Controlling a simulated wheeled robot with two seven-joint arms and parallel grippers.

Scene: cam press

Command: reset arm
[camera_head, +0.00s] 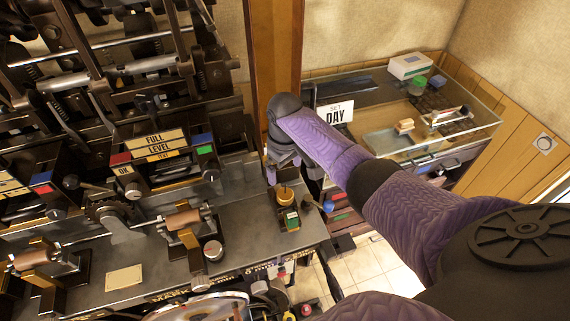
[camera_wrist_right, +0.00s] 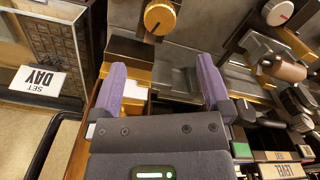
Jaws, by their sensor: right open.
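My right arm reaches in from the right in the head view, bent with its purple forearm (camera_head: 320,145) pointing left and the wrist turned down. My right gripper (camera_head: 283,163) hangs above the right end of the machine's grey bench, partly hidden by the wrist. In the right wrist view the purple fingers of my right gripper (camera_wrist_right: 162,72) are spread apart, with nothing gripped. A brass block (camera_wrist_right: 128,72) with a white patch lies beyond and between them, and a gold knob (camera_wrist_right: 160,15) is farther up. My left gripper is not in view.
The press (camera_head: 110,75) with shafts and levers fills the left. A lit "FULL LEVEL" panel (camera_head: 155,141) is on it. The grey bench (camera_head: 250,235) holds wooden-handled levers (camera_head: 183,218) and a brass-topped unit (camera_head: 287,197). A glass case (camera_head: 480,115) and "SET DAY" sign (camera_head: 335,112) stand behind my arm.

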